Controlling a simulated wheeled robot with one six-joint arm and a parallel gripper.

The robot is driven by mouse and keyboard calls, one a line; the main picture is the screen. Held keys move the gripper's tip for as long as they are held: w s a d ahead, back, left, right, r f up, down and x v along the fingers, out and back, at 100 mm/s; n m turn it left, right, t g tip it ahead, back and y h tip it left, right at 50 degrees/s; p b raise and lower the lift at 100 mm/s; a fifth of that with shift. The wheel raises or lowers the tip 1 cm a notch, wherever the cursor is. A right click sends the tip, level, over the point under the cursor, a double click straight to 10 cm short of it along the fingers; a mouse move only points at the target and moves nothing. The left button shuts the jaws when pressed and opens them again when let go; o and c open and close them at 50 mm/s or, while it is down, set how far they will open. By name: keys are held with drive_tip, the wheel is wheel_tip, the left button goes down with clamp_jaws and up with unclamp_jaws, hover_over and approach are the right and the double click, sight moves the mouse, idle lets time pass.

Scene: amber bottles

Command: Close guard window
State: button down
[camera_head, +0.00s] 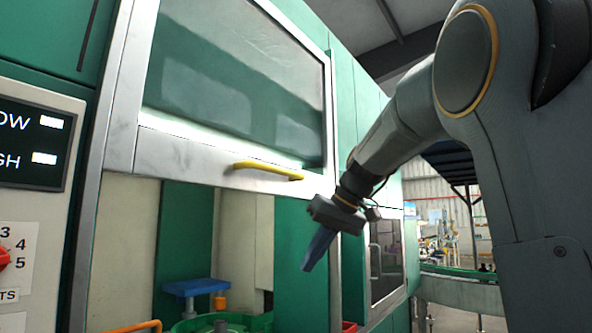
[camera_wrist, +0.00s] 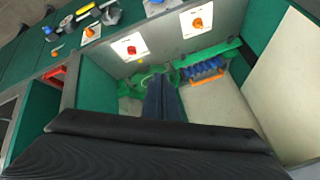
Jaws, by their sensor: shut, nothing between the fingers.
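The guard window (camera_head: 235,85) is a clear pane in a pale metal frame on the green machine. It is raised, with an opening below its bottom rail. A yellow handle (camera_head: 268,170) is fixed along that rail. My gripper (camera_head: 306,268) is shut and empty, pointing down to the right of the handle and lower than it, not touching it. In the wrist view my shut fingers (camera_wrist: 161,80) point toward the machine's inside. The window and handle cannot be made out in the wrist view.
Inside the opening are a blue stand (camera_head: 194,288) and a green fixture (camera_head: 220,322). In the wrist view, blue items (camera_wrist: 203,72) sit by an orange bar. A control panel (camera_head: 35,200) stands at the left. A second, smaller door (camera_head: 386,255) is behind my arm.

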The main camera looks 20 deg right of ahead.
drive_tip(key=s+d+r+n+t+y+p, duration=0.1)
drive_tip(key=s+r+n+t+p, duration=0.2)
drive_tip(key=r, duration=1.4)
drive_tip(key=s+r+n+y+p, duration=0.1)
drive_tip(key=s+r+n, duration=0.25)
drive_tip(key=r, duration=1.25)
drive_tip(key=s+f+p+x, duration=0.1)
drive_tip(key=f+p+x, duration=0.1)
drive_tip(key=x, duration=1)
drive_tip(key=shift+d, duration=0.3)
drive_tip(key=shift+s+m, duration=0.15)
drive_tip(key=shift+m, duration=0.1)
